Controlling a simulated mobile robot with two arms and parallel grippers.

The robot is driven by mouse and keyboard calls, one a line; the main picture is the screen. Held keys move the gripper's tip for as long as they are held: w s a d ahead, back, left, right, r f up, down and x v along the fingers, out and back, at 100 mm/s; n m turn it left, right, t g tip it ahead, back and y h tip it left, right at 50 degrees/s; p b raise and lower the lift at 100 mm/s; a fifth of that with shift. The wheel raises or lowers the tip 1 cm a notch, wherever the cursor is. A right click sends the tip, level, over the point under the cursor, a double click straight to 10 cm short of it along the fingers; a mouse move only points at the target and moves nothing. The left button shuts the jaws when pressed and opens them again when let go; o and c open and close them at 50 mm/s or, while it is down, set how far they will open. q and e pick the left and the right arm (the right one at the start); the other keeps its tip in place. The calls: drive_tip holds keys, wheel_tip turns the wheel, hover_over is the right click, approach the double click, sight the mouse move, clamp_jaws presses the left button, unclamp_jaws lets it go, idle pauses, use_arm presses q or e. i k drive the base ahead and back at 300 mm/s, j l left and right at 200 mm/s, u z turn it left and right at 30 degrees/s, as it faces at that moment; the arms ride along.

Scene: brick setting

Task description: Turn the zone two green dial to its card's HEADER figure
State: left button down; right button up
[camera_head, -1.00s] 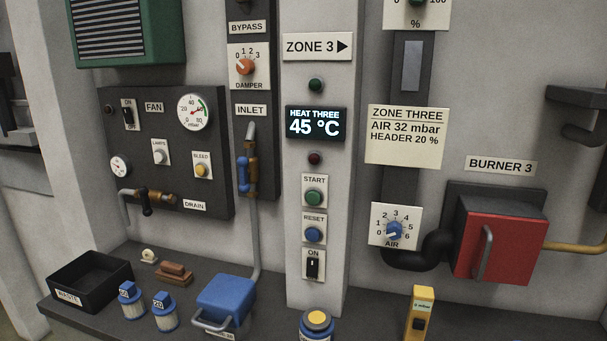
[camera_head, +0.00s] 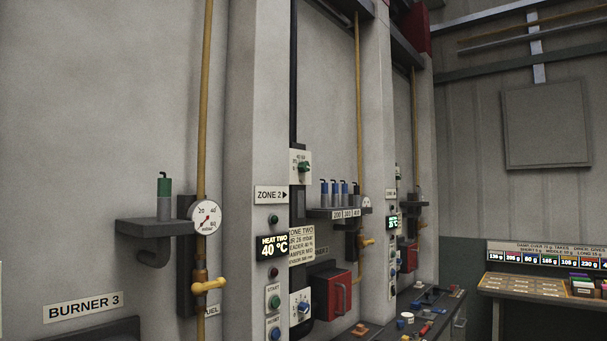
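The zone two green dial (camera_head: 304,167) sits on a small white scale plate high on the wall, just right of the pillar with the ZONE 2 sign (camera_head: 271,195). I see it at a steep angle, and its scale and setting are too small to read surely. The zone two card (camera_head: 302,246) is below it. Its left edge is hidden by the pillar; a line ending in "ADER" looks like 40 %, but is small. Neither gripper is in view.
A display (camera_head: 272,247) reads HEAT TWO 40 °C. A blue dial (camera_head: 303,307) and a red burner door (camera_head: 338,293) are near the card. A shelf (camera_head: 158,226) and a yellow gas pipe (camera_head: 204,110) stand out at left. A sloped desk (camera_head: 490,291) is at far right.

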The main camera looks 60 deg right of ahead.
sight(302, 166)
drive_tip(key=z, duration=2.1)
drive_tip(key=i+l+u, duration=0.15)
drive_tip(key=i+l, duration=0.2)
drive_tip(key=l, duration=0.15)
drive_tip(key=i+l+u, duration=0.1)
drive_tip(key=i+l, duration=0.25)
drive_tip(key=l, duration=0.15)
drive_tip(key=i+l+u, duration=0.2)
drive_tip(key=l, duration=0.25)
drive_tip(key=i+l+u, duration=0.2)
drive_tip(key=l, duration=0.25)
drive_tip(key=i+l+u, duration=0.2)
drive_tip(key=l, duration=0.3)
drive_tip(key=i+l+u, duration=0.2)
drive_tip(key=l, duration=0.3)
drive_tip(key=l+u, duration=0.2)
drive_tip(key=l, duration=0.35)
drive_tip(key=l+u, duration=0.2)
drive_tip(key=l, duration=0.35)
drive_tip(key=i, duration=0.05)
